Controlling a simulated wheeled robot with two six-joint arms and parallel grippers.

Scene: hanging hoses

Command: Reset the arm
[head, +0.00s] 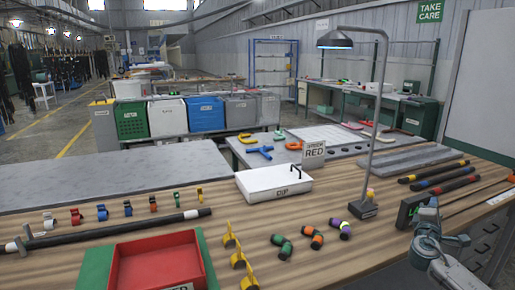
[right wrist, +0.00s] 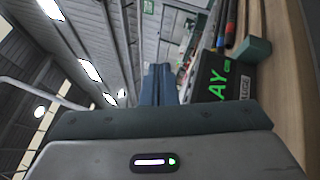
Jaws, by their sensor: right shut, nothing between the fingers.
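My right arm comes in from the lower right corner of the head view. Its grey gripper (head: 428,209) is over the right part of the wooden table, in front of a black display with green marks (head: 408,211). In the right wrist view the two fingers (right wrist: 159,84) are together and point away from the camera, with nothing between them. The black display with green letters (right wrist: 222,84) is just right of the fingers there. The gripper looks apart from the display, though the exact gap is hard to tell. My left gripper is not in view.
A desk lamp (head: 364,207) stands left of my right gripper. Several dark hoses with coloured bands (head: 440,179) lie behind it. A white box (head: 273,184), a red tray (head: 160,270) and several small fittings (head: 283,246) occupy the table. Bare wood shows between them.

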